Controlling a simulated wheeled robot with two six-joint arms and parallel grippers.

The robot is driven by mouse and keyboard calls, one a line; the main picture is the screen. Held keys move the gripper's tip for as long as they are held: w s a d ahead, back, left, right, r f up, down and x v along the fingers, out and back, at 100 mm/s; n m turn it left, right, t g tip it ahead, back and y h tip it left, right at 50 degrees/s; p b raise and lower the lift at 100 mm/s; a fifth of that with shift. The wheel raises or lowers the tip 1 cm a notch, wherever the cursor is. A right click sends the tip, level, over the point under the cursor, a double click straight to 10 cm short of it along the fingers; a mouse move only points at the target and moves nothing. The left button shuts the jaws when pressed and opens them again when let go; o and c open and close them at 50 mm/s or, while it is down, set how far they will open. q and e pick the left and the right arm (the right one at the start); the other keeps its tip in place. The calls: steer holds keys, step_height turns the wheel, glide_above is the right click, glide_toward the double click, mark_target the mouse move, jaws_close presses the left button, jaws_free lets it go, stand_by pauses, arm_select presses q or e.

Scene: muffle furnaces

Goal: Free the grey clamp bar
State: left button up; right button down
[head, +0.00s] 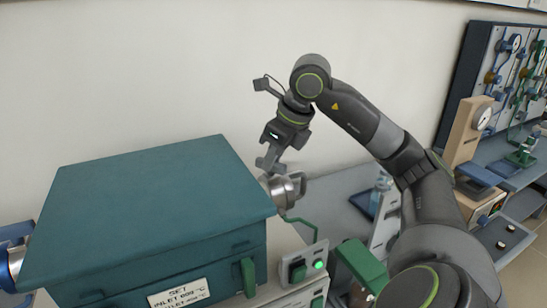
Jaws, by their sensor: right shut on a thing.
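My right gripper (269,162) hangs from the arm that comes in from the right, beside the right end of the teal furnace (140,205). It is shut on a small grey piece, which I take to be the grey clamp bar (272,156); the fingers and the piece are close in colour and hard to tell apart. Just below it, a metal round fitting (283,189) sticks out from the furnace's right side. I cannot tell whether the held piece touches this fitting. My left gripper is not in view.
A control box with a lit green lamp (319,265) stands at the furnace's front right. A gauge stand (465,130) and a valve panel (510,70) are at the right. The wall behind is bare.

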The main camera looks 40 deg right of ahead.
steer(key=shift+a+r+m+h+p, duration=0.15)
steer(key=shift+m+p, duration=0.1)
steer(key=shift+m, duration=0.25)
steer(key=shift+d+r+m+h+p, duration=0.15)
steer(key=shift+m+p, duration=0.1)
steer(key=shift+m, duration=0.25)
steer(key=m+h+p, duration=0.1)
steer(key=m+p, duration=0.1)
steer(key=p, duration=0.2)
steer(key=m+p, duration=0.2)
steer(key=p, duration=0.3)
steer(key=shift+a+h, duration=0.2)
steer(key=shift+h, duration=0.2)
steer(key=shift+f+m+p, duration=0.25)
steer(key=shift+m+p, duration=0.25)
steer(key=shift+p, duration=0.4)
steer(key=c, duration=1.4)
jaws_free()
steer(key=shift+o, duration=0.2)
